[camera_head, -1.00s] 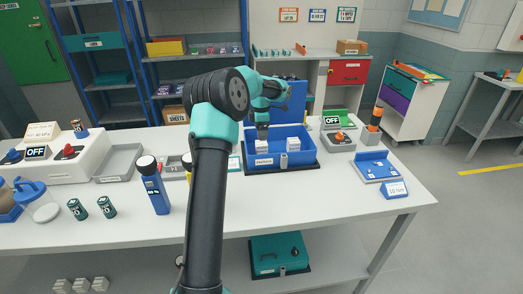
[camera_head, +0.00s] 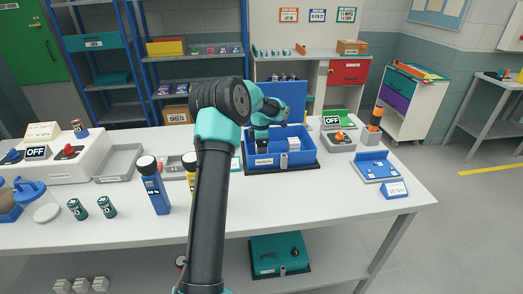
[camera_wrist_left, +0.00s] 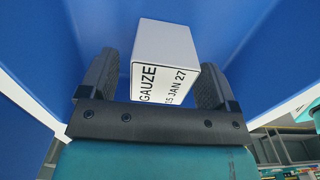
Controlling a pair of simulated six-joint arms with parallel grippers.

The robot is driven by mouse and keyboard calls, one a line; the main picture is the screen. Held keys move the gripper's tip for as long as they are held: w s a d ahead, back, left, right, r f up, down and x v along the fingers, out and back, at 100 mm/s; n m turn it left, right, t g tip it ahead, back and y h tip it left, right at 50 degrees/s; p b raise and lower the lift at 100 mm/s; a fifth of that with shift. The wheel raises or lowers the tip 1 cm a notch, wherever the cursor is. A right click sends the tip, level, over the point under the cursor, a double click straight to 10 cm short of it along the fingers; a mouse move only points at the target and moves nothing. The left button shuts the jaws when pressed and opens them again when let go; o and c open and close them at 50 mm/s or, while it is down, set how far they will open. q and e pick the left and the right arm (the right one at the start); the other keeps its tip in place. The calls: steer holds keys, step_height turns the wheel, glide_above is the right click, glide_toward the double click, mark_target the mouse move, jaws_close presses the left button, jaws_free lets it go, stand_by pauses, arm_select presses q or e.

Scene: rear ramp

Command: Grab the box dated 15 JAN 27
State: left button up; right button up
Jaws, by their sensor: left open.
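In the left wrist view a white box (camera_wrist_left: 165,62) carries the black print "GAUZE" and "JAN 27", with the day partly cut but reading like 15. It sits between the two fingers of my left gripper (camera_wrist_left: 157,80), which is open. In the head view my left gripper (camera_head: 263,141) reaches down into the left part of the blue bin (camera_head: 270,161) and hides that box. Another white box (camera_head: 298,144) stands in the right part of the bin; its print is too small to read.
The bin's blue walls rise close around my gripper. A blue flashlight (camera_head: 156,193) stands left of my arm. A grey tray (camera_head: 118,164) lies further left. An OFF switch unit (camera_head: 338,138) is right of the bin.

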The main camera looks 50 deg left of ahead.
arm_select(q)
steer(key=shift+f, duration=0.8)
steer(key=shift+c, duration=0.3)
steer(key=c, duration=1)
steer(key=shift+o, duration=0.2)
step_height(320, 180, up, 10)
steer(key=shift+r, duration=0.1)
